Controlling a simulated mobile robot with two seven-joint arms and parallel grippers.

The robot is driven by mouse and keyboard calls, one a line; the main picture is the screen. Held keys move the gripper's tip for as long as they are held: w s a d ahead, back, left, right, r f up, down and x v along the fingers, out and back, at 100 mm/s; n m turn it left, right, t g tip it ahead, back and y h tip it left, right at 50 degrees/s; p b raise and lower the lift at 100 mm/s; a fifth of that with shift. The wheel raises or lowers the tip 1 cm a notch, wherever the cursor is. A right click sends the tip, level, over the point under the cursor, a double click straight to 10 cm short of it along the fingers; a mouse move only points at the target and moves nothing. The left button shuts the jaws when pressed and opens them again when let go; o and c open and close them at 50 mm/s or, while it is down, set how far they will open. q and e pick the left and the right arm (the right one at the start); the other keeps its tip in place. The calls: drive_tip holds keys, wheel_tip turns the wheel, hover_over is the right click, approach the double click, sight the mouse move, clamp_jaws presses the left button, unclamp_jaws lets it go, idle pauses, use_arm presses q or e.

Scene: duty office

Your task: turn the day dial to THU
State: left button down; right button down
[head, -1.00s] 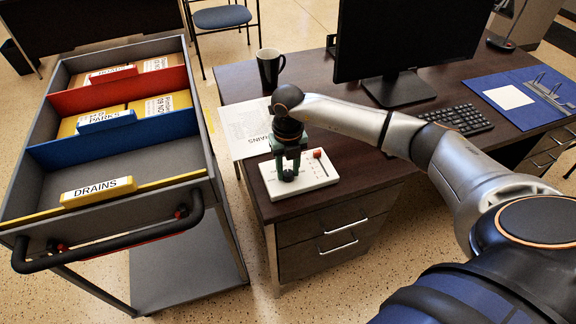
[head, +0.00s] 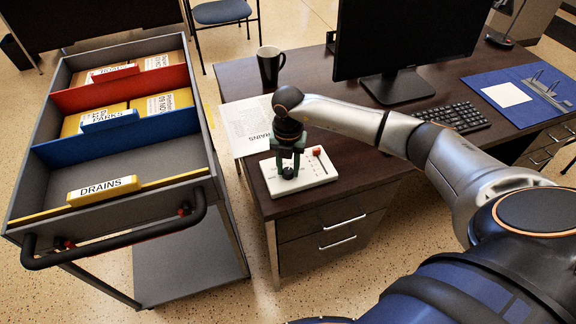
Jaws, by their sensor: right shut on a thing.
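The white dial box (head: 322,177) lies on the near left corner of the dark desk. It has a dark round knob (head: 288,173) on its left part and a red-topped lever or knob on its right part. My right gripper (head: 288,166) points down over the box from above, its fingers shut on the dark knob. The gripper hides part of the knob and its markings, so I cannot read which day it points to. My left gripper is not in view.
A paper marked DRAINS (head: 247,124) and a black mug (head: 270,68) are behind the box. A monitor (head: 405,45), keyboard (head: 455,116) and blue folder (head: 540,90) are further right. A grey cart (head: 190,262) with labelled folders stands left of the desk.

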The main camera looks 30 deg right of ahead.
sight(288, 170)
drive_tip(key=c, duration=0.5)
unclamp_jaws()
drive_tip(key=shift+r, duration=0.1)
wheel_tip(288, 170, up, 12)
drive_tip(key=shift+r, duration=0.2)
idle(0.4)
